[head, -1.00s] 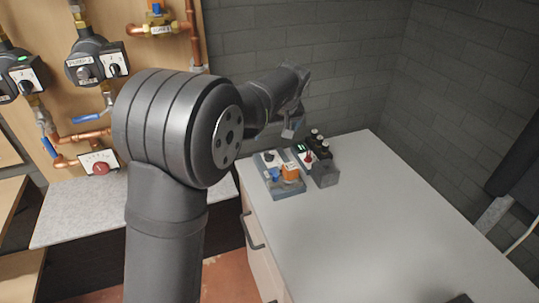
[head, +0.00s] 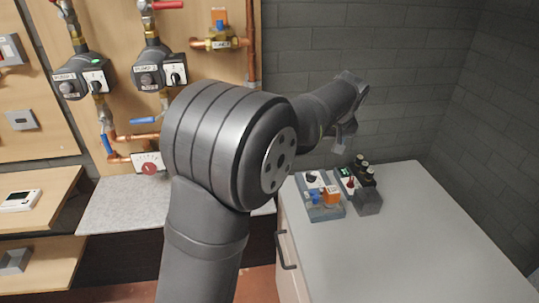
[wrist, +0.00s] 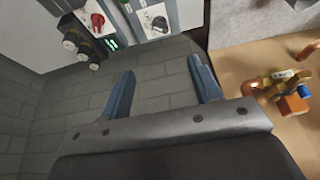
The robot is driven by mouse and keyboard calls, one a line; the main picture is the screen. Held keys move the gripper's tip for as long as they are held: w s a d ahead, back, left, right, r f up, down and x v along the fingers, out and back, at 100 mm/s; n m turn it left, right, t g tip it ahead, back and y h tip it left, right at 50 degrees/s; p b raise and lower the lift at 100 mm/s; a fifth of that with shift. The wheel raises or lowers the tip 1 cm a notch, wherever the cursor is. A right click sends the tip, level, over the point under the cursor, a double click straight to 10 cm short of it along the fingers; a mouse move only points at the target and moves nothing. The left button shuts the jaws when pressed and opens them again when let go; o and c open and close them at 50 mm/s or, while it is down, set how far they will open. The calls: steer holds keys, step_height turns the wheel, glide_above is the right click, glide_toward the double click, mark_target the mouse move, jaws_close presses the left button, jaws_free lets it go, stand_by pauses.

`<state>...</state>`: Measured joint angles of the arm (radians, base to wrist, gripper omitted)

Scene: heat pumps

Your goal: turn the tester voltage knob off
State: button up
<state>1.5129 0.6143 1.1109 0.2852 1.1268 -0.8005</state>
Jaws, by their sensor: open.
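The tester (head: 366,196) stands on the grey worktop in the head view, with a small green display and dark round posts. A red knob (wrist: 97,20) sits beside the green display (wrist: 111,43) in the wrist view. A neighbouring unit has a dark knob (wrist: 160,23) on a white plate; it also shows in the head view (head: 311,178). Labels are too small to read, so I cannot tell which knob sets the voltage. My gripper (wrist: 162,87) is open and empty, above and behind the units, apart from both knobs.
The neighbouring unit carries an orange block (head: 331,197) and a blue part. The worktop (head: 410,240) is clear to the right and front. A grey brick wall (head: 400,90) is close behind. Pumps and copper pipes are on the wooden board (head: 115,20) at left.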

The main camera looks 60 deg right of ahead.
steer(key=w+m, duration=0.1)
steer(key=m+g+h, duration=0.1)
steer(key=m+g, duration=0.2)
steer(key=m, duration=0.5)
glide_toward(310, 175)
steer(key=x, duration=0.8)
steer(key=shift+d+f, duration=0.25)
steer(key=shift+f, duration=0.1)
steer(key=c, duration=1)
